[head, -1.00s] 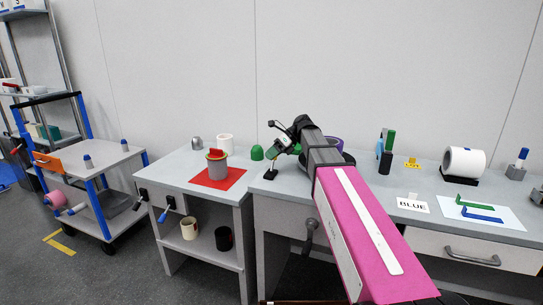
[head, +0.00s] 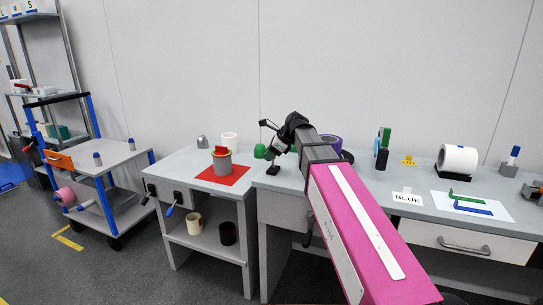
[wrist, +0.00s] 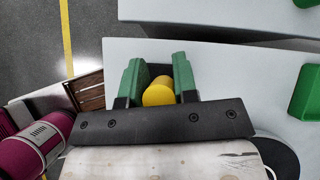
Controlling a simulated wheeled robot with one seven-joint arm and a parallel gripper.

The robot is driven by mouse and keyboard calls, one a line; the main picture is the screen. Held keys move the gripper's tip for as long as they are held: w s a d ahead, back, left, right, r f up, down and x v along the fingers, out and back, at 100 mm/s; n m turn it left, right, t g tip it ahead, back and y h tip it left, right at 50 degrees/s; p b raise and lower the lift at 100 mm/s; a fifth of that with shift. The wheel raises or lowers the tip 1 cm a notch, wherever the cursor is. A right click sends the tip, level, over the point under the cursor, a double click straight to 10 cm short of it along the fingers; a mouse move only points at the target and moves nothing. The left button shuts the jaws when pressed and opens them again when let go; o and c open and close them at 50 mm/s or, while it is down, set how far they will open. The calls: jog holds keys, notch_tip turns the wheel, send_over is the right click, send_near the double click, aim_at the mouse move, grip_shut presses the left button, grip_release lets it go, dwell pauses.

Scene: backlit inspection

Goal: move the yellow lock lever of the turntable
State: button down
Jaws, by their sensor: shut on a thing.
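The yellow lever end (wrist: 158,92), a short round piece, sits between the two green fingers of my gripper (wrist: 158,68) in the wrist view. The fingers are shut on it from both sides. In the head view my gripper (head: 275,147) is at the left end of the long bench, above a small black block (head: 273,170). The yellow piece cannot be made out there. A dark disc, perhaps the turntable, shows partly at the lower right of the wrist view (wrist: 282,155). My arm hides much of that area in the head view.
A green rounded object (head: 260,151) is close to the left of my gripper. A purple ring (head: 331,142) is behind my arm. A white roll (head: 457,158) lies farther right.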

aim_at(267, 176)
jog(key=shift+s+a+f+n+t+h, duration=0.15)
jog(key=shift+s+n+t, duration=0.05)
jog(key=shift+s+t, duration=0.3)
jog(key=shift+s+a+f+n+t+h, duration=0.1)
jog(key=shift+s+a+n+t+h, duration=0.1)
jog(key=shift+s+t, duration=0.3)
jog(key=shift+s+a+f+n+t+h, duration=0.25)
jog(key=shift+s+n+t, duration=0.2)
jog(key=shift+t, duration=0.45)
jog(key=shift+f, duration=0.1)
jog(key=c, duration=0.9)
grip_release()
jog(key=shift+d, duration=0.1)
jog(key=v, duration=1)
jog(key=shift+s+d+r, duration=0.1)
jog(key=shift+s+r, duration=0.15)
